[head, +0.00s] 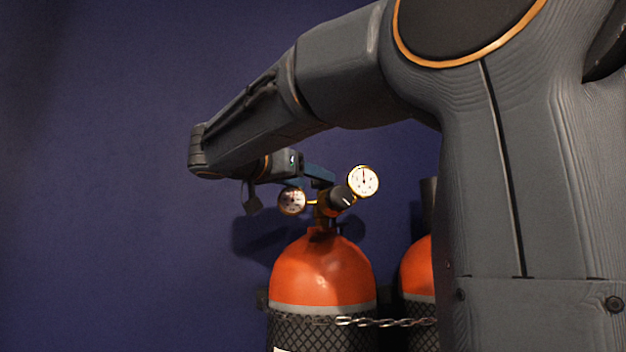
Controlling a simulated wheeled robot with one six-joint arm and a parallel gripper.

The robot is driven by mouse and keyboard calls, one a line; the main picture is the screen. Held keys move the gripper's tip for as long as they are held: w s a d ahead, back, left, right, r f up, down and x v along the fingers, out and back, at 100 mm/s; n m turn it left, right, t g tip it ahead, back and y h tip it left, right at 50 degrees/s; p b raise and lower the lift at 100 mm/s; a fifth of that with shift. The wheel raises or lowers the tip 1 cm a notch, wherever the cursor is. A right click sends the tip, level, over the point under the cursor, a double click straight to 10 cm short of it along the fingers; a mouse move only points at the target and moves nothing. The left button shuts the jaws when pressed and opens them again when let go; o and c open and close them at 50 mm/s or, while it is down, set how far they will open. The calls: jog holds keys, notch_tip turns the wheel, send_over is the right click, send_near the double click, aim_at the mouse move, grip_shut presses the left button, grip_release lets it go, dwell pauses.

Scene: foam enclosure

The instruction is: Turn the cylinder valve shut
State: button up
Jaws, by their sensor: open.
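An orange-topped gas cylinder (322,268) stands upright against the wall, its lower part in dark mesh. On its neck sits a brass valve body with a black knob (342,198) that bears a white mark. A round gauge (363,181) is at the upper right of the knob, and a second gauge (292,201) is at the left. My gripper (322,178) is open, with blue fingers at the height of the valve top, just above and behind the gauges in the picture. Its fingertips are partly hidden, and I cannot tell whether they touch the valve.
A second orange-topped cylinder (417,268) stands at the right, partly hidden by my arm. A metal chain (375,322) runs across the cylinders. The dark blue wall (110,180) is behind. The space at the left is clear.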

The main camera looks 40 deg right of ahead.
jog(key=shift+x, duration=1.3)
jog(key=c, duration=1.1)
jog(key=shift+o, duration=0.2)
jog(key=shift+a, duration=0.1)
jog(key=shift+w, duration=0.1)
